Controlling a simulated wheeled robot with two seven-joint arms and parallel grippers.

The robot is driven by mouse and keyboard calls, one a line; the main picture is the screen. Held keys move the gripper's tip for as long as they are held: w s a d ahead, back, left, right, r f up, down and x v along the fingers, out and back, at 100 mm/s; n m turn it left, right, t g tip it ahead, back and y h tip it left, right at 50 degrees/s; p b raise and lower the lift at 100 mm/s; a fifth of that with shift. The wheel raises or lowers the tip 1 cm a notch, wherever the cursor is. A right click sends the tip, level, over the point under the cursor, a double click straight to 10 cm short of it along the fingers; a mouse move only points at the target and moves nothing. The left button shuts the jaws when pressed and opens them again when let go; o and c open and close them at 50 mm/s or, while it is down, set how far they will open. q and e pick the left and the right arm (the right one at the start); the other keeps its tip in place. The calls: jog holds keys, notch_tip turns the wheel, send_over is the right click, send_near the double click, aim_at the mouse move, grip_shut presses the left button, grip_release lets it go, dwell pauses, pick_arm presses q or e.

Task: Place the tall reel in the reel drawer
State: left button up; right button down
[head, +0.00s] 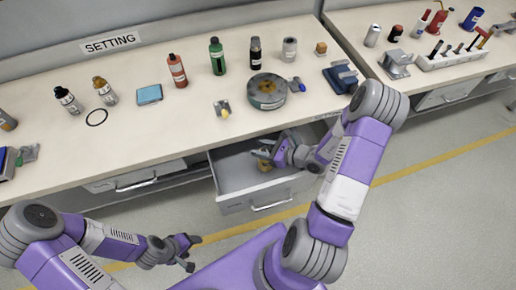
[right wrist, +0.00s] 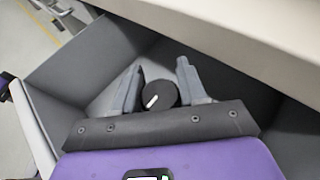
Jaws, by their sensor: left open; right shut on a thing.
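The open drawer (head: 238,203) is pulled out from under the bench, and I take it as the reel drawer. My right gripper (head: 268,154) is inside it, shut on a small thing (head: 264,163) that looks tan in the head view. In the right wrist view the held thing (right wrist: 158,94) shows a dark round end with a white mark, between the fingers (right wrist: 159,78). It seems to be the tall reel, though its height is hidden. I cannot tell whether it touches the drawer floor. My left gripper (head: 193,253) is open and empty, low in front of the bench.
The bench edge overhangs the drawer's back. A second bench stands at the right. The floor in front is clear.

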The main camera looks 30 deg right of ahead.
notch_tip(320, 180, down, 2)
jog(key=shift+f, duration=0.1)
jog(key=shift+w+d+f+b, duration=0.2)
jog(key=shift+w+b, duration=0.1)
jog(key=shift+w, duration=0.35)
jog(key=shift+w+d+f+b, duration=0.1)
jog(key=shift+w+f+b, duration=0.2)
jog(key=shift+w, duration=0.4)
jog(key=shift+w+d+f+b, duration=0.15)
jog(key=shift+w+b, duration=0.2)
jog(key=shift+w, duration=0.3)
jog(key=shift+r, duration=0.1)
jog(key=c, duration=1.1)
grip_release()
jog(key=shift+f, duration=0.25)
jog(key=o, duration=0.5)
